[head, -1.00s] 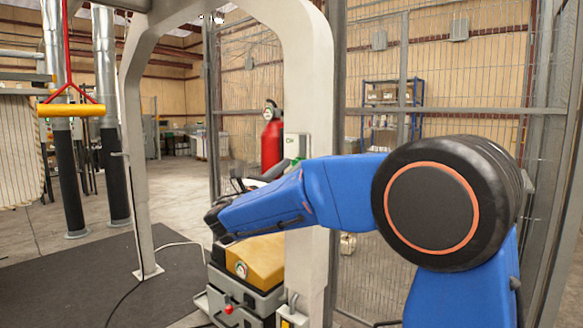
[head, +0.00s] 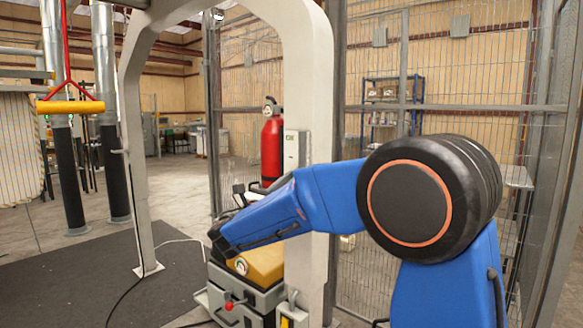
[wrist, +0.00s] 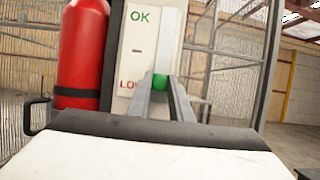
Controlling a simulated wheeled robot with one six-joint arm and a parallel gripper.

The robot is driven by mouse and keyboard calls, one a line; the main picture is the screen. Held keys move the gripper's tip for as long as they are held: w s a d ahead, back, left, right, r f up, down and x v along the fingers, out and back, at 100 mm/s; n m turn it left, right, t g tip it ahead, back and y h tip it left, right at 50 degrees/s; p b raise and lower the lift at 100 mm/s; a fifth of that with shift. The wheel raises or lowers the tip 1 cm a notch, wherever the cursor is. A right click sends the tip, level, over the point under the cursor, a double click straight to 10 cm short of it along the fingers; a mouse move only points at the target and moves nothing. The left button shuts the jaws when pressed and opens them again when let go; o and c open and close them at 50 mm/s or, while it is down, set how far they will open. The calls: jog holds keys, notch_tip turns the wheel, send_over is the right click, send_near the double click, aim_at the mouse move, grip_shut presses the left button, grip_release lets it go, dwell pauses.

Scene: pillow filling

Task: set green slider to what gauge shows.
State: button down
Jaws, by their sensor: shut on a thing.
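The green slider (wrist: 161,80) is a small green knob on a white panel (wrist: 139,48) marked OK at the top and LOW near the bottom. In the wrist view my gripper (wrist: 160,86) has both fingers closed in on the knob, which sits in the panel's right-hand track, nearer LOW than OK. In the head view the panel (head: 294,150) is on the white post, and my blue arm hides the knob. A round gauge (head: 241,265) is on the yellow-topped machine; its needle is too small to read. A tiny dial (head: 268,109) tops the red extinguisher.
The red extinguisher (head: 271,150) stands close beside the panel; it also shows in the wrist view (wrist: 82,50). The white arch post (head: 313,100) and wire fence (head: 450,75) are close by. Open floor and a dark mat (head: 70,285) lie to the left.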

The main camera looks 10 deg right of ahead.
jog(key=shift+f, duration=0.9)
jog(key=c, duration=1.6)
grip_release()
jog(key=shift+s+a, duration=0.1)
jog(key=v, duration=1.7)
jog(key=shift+a, duration=0.1)
